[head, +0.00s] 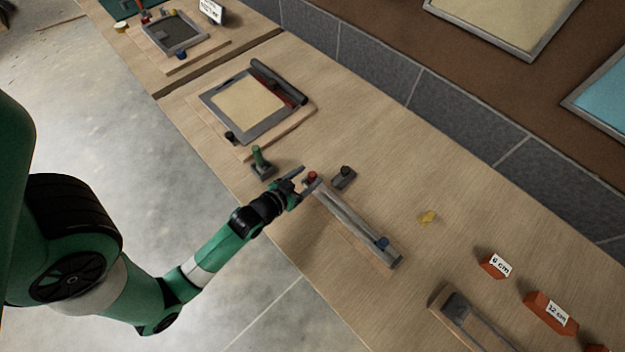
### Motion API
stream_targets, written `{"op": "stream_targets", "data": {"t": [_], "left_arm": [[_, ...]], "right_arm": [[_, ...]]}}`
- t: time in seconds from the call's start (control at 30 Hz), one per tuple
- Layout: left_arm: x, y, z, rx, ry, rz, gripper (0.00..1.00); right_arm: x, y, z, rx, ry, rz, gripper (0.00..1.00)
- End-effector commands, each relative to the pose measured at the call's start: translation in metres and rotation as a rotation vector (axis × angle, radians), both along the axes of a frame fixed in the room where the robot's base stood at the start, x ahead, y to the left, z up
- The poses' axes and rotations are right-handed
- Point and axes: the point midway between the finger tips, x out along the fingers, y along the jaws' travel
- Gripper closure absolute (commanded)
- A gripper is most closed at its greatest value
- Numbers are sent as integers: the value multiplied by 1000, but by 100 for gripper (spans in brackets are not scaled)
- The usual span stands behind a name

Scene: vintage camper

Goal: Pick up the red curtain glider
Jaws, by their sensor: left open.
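The red curtain glider (312,175) is a small red piece at the upper left end of a grey rail (352,219) on a wooden base. A blue piece (382,242) sits near the rail's other end. My left gripper (305,179) is open at the red glider's end of the rail, with its fingers close around or beside the glider. I cannot tell whether they touch it. The fingers partly hide the rail's end. My right gripper is not in view.
A green-handled piece (258,157) on a dark base stands left of the gripper. A dark block with a knob (344,176) stands just right of it. Orange labelled blocks (493,265) are at lower right. The counter beyond the rail is mostly clear.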

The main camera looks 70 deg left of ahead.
Motion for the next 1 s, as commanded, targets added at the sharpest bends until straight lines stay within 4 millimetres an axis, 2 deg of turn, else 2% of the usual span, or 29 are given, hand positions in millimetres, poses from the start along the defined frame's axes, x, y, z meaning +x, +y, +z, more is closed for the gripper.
{"op": "stream_targets", "data": {"t": [0.17, 0.43, 0.7, 0.77, 1.0], "left_arm": [[5, 2, -3, 0, 0, 0, 33], [41, 19, -20, 0, 0, 0, 33], [45, 21, -20, -1, 1, 0, 33], [45, 21, -20, -1, 1, 0, 42], [45, 21, -20, -1, 1, -1, 85]], "right_arm": [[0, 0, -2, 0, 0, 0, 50], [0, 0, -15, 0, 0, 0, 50], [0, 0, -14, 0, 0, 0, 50], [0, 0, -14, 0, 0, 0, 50], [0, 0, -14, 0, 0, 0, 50]]}}
